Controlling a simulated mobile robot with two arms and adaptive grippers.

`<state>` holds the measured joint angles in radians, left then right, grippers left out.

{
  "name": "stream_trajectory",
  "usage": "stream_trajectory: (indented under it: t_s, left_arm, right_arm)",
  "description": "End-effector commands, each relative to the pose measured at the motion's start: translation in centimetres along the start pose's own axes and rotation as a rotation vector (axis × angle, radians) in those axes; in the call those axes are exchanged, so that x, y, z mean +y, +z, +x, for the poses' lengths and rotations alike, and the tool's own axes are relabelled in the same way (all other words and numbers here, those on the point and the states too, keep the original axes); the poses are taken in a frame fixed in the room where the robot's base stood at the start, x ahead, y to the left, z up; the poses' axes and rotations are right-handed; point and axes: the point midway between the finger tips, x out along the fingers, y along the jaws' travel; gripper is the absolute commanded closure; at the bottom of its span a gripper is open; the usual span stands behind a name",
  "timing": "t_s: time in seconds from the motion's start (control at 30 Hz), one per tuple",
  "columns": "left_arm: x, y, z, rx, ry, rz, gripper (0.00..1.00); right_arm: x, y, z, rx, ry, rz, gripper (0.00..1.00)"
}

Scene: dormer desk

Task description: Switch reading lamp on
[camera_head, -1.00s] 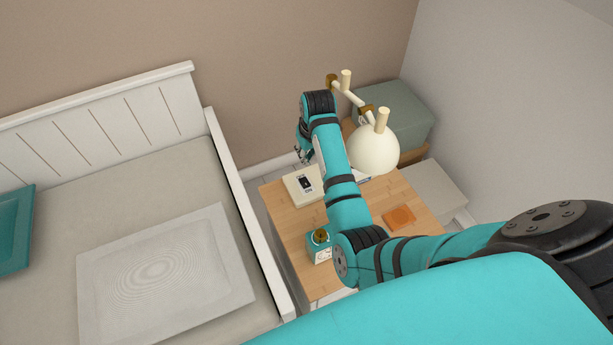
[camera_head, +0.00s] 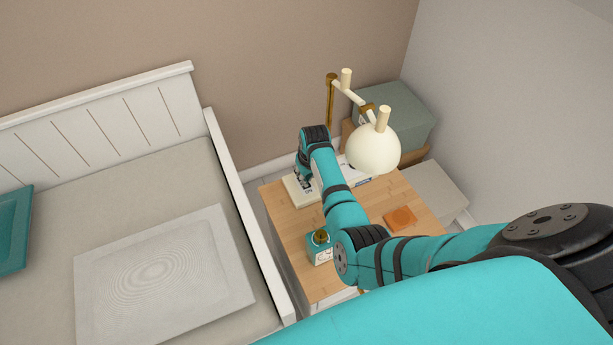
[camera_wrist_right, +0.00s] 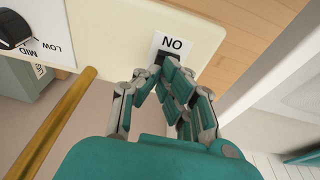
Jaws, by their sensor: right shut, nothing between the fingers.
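The reading lamp has a cream shade (camera_head: 373,150) and a brass pole (camera_head: 330,108) in the head view. Its cream base (camera_head: 291,190) lies on the wooden nightstand, partly hidden by my right arm. In the right wrist view, the base (camera_wrist_right: 120,22) carries a white ON label (camera_wrist_right: 172,44) with a dark switch (camera_wrist_right: 160,58), mostly covered by my fingers. My right gripper (camera_wrist_right: 168,68) is shut and empty, its fingertips at the switch; contact is unclear. It also shows at the base in the head view (camera_head: 304,182). No glow is evident on the shade. My left gripper is out of view.
A dial (camera_wrist_right: 14,30) marked LOW and MID sits left of the switch. A teal clock (camera_head: 319,248) and an orange item (camera_head: 400,218) are on the nightstand (camera_head: 290,228). The bed (camera_head: 236,170) is at left, grey-green boxes (camera_head: 395,110) behind.

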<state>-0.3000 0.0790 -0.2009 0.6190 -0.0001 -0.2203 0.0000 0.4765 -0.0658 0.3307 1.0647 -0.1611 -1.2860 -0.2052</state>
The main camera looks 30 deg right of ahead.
Motion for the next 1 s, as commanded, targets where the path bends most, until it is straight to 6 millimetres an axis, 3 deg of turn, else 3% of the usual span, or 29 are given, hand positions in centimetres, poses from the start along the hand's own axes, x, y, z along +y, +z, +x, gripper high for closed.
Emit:
stream_trajectory:
  t_s: [0.2,1.0]
  left_arm:
    - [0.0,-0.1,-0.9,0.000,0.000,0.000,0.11]
    - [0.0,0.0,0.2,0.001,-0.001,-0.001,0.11]
  right_arm:
    - [0.0,0.5,0.2,0.050,0.000,-0.001,1.00]
    - [0.0,-1.3,0.6,0.054,0.000,0.000,1.00]
